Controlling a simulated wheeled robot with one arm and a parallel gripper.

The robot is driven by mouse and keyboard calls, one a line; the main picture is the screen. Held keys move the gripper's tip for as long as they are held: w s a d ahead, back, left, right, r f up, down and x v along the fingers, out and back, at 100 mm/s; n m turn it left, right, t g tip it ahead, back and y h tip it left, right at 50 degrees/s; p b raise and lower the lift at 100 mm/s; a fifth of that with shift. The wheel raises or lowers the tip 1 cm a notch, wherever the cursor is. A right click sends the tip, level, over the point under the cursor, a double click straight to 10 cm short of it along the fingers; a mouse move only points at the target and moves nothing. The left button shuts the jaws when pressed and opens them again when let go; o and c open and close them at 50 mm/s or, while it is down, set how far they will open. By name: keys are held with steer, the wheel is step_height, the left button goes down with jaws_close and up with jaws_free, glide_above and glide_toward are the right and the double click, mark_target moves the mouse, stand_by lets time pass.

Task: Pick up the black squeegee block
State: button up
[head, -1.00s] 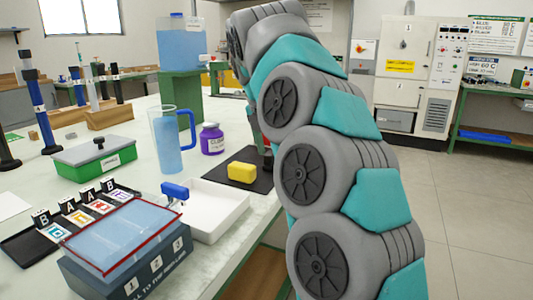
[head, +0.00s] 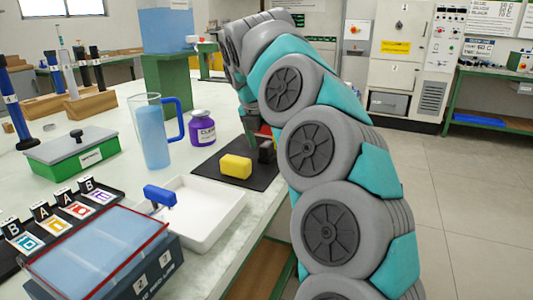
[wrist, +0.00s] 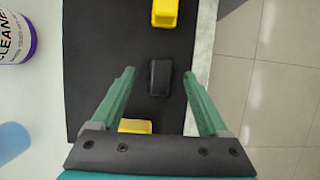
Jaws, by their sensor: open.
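The black squeegee block (wrist: 160,77) lies on a dark mat (wrist: 100,60) in the wrist view, between two yellow objects. In the head view the block (head: 266,152) sits on the mat, beside my arm. My gripper (wrist: 159,73) is open and empty. Its two green fingers point toward the block, with the tips to its left and right and a gap on each side. I cannot tell the height of the fingertips above the mat.
A yellow block (head: 235,167) lies near the black one; another yellow piece (wrist: 165,12) shows at the wrist view's top. A purple cleaner jar (head: 202,128), a jug (head: 153,135) and a white tray (head: 205,205) stand left. The table edge is close on the right.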

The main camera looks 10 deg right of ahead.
steer(key=shift+x, duration=0.95)
jaws_close()
